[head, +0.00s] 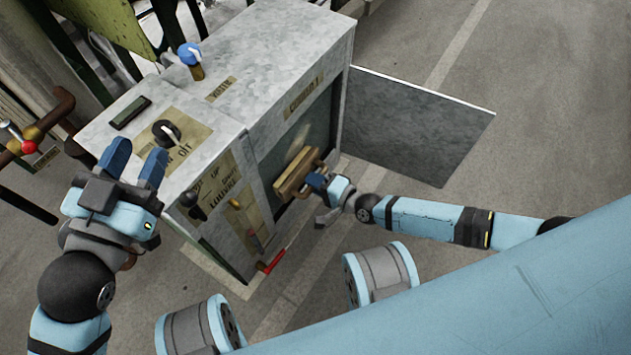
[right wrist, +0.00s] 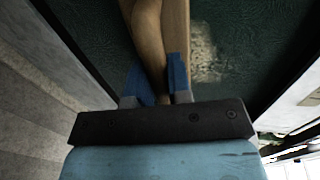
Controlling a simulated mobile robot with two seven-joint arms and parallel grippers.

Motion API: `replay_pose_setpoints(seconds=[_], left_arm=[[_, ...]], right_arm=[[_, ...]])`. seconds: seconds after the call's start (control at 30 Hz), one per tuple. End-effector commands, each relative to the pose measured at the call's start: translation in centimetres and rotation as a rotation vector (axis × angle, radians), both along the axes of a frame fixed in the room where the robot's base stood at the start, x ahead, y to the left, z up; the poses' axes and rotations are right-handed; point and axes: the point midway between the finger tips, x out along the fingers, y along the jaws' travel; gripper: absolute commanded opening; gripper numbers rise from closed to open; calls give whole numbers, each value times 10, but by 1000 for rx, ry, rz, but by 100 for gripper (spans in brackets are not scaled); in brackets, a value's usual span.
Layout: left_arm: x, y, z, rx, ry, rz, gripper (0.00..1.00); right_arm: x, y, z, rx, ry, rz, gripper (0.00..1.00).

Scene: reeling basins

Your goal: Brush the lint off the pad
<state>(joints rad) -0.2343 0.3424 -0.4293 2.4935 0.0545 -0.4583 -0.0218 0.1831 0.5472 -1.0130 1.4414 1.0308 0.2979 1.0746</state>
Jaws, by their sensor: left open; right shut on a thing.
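The dark green pad (head: 318,124) is upright in the open front of the grey metal cabinet. It fills much of the right wrist view (right wrist: 238,35). A pale, fuzzy patch of lint (right wrist: 204,58) lies on it, just right of the wooden brush (right wrist: 150,45). My right gripper (right wrist: 162,82) is shut on the brush, which also shows in the head view (head: 297,173) in front of the pad. Whether the brush touches the pad I cannot tell. My left gripper (head: 135,160) is open and empty, in front of the cabinet's left part.
The cabinet door (head: 420,125) stands open to the right. A black on/off knob (head: 166,132) and a blue-handled valve (head: 190,55) are on the cabinet top. A red lever (head: 271,262) sticks out low at the front. The floor at the right is clear.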

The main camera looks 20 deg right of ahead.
Motion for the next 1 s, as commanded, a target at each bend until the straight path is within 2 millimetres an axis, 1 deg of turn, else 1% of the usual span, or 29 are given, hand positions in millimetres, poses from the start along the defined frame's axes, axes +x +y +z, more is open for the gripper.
replay_pose_setpoints(seconds=[0.87,1.0], left_arm=[[0,0,1,0,-1,1,43],[0,0,1,0,-1,1,43]], right_arm=[[12,10,0,1,-1,0,0],[13,8,0,0,-1,0,0]])
